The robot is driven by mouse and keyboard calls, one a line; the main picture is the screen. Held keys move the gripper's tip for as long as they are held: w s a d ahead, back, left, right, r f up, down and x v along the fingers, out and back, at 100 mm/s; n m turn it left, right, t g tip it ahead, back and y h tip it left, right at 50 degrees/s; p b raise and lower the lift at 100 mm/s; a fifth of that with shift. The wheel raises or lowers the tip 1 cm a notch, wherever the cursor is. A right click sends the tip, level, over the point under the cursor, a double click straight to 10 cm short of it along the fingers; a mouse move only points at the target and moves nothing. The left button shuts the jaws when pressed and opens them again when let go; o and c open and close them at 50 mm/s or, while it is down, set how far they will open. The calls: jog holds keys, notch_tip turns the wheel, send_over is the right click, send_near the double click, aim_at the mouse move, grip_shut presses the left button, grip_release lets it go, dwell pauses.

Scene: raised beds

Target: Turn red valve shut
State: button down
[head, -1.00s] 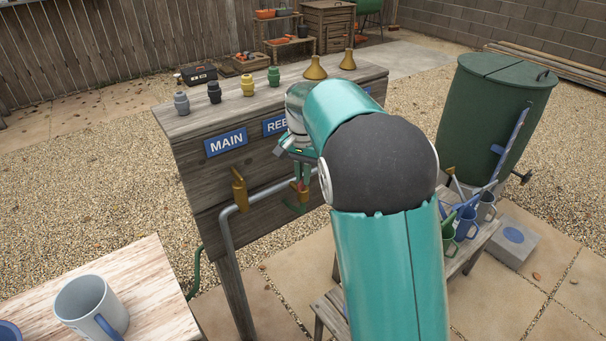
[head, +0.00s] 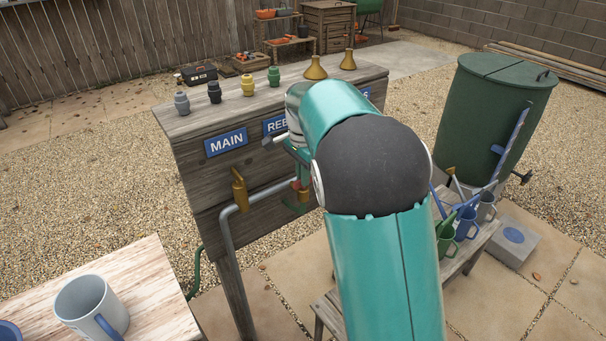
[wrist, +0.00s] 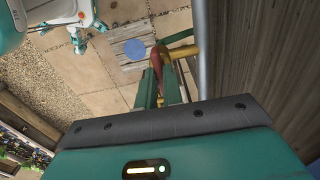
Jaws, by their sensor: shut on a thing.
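The red valve's lever (wrist: 157,62) shows in the wrist view between the two green fingers of my gripper (wrist: 160,88). The fingers are shut on it. Its brass body (wrist: 181,52) sits just beyond, beside the grey pipe. In the head view my gripper (head: 300,196) is at the front of the wooden stand, below the partly covered second sign, and only a small red bit of the valve shows there. My arm hides most of the valve, so its exact angle is hard to tell.
The wooden stand (head: 195,160) carries a MAIN sign (head: 226,142), a brass valve (head: 239,190) and a bent grey pipe (head: 227,240). Several fittings stand on top. A table with a grey mug (head: 85,303) is front left. A green barrel (head: 490,120) and watering cans (head: 468,225) are right.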

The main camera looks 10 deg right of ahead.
jog(key=shift+w+d, duration=0.1)
jog(key=c, duration=1.5)
grip_release()
jog(key=shift+c, duration=0.2)
